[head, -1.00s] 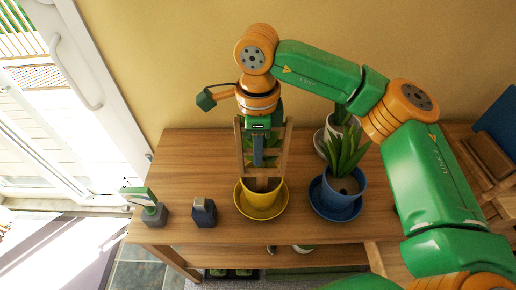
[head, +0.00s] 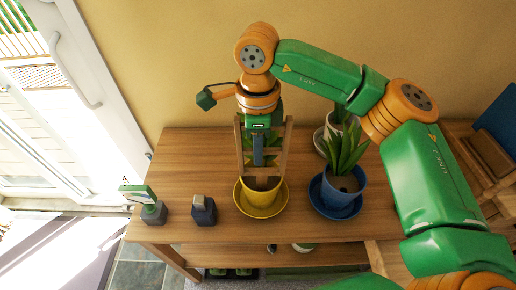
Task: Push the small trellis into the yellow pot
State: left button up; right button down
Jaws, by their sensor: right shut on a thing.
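The small wooden trellis (head: 287,148) stands upright above the yellow pot (head: 261,199), with its lower ends at the pot's rim or inside it; I cannot tell how deep. The pot stands on a yellow saucer and holds a green plant, partly hidden behind the trellis and gripper. My right gripper (head: 258,158) points down and is shut on the trellis, between its side posts. The fingertips are hard to make out. My left gripper is not in view.
A blue pot (head: 343,196) with a spiky plant stands close on the right, and a white pot (head: 330,134) behind it. A dark blue bottle (head: 203,211) and a small stand with a green-edged card (head: 152,213) are at the left. The wooden table (head: 187,165) is clear at back left.

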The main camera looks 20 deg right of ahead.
jog(key=shift+f, duration=0.15)
jog(key=c, duration=0.9)
grip_release()
jog(key=shift+s, duration=0.1)
jog(key=shift+c, duration=0.2)
jog(key=shift+o, duration=0.6)
jog(key=shift+w, duration=0.3)
jog(key=o, duration=0.5)
jog(key=shift+s, duration=0.1)
notch_tip(320, 180, up, 7)
jog(key=p, duration=0.6)
